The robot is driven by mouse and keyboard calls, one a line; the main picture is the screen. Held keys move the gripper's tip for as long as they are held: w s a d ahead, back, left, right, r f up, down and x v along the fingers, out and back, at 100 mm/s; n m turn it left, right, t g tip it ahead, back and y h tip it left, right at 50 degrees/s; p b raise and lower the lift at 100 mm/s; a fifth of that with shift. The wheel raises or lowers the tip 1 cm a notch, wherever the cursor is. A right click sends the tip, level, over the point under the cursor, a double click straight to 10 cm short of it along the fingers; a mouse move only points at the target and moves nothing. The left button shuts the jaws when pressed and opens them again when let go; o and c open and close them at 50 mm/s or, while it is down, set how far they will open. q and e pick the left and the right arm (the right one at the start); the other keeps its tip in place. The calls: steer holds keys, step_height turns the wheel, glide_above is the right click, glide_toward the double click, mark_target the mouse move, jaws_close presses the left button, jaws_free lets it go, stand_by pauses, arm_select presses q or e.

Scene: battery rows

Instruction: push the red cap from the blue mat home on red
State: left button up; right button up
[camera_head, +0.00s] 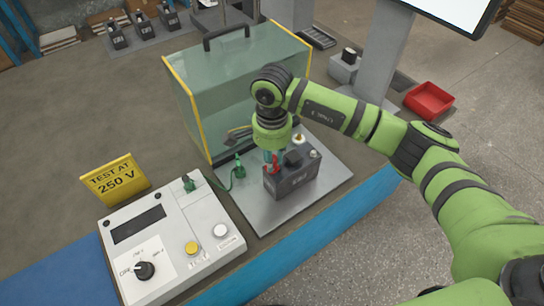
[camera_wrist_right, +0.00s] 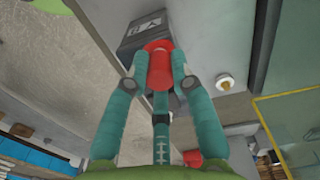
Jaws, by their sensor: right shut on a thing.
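A dark battery (camera_head: 292,182) stands on the grey metal plate (camera_head: 335,170) and shows in part in the wrist view (camera_wrist_right: 143,38). A red cap (camera_head: 273,168) is at the battery's left end, upright over its top. My right gripper (camera_head: 272,155) comes down on it from above. In the wrist view the teal fingertips (camera_wrist_right: 160,75) are shut on both sides of the red cap (camera_wrist_right: 157,62). The terminal under the cap is hidden, so I cannot tell how far down the cap sits. A blue area (camera_head: 45,280) at the lower left may be the mat. My left gripper is not in view.
A clear guard box (camera_head: 235,85) with yellow edges stands behind the battery. A tester (camera_head: 170,240) with knob and buttons and a yellow sign (camera_head: 116,180) are at left. A green lead (camera_head: 238,170) lies near the plate. A red bin (camera_head: 429,100) is at right.

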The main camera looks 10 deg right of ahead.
steer(key=shift+f+b, duration=0.5)
stand_by(0.8)
steer(key=o, duration=1.3)
steer(key=shift+r, duration=0.1)
steer(key=shift+r+p, duration=1.5)
steer(key=shift+r, duration=1.95)
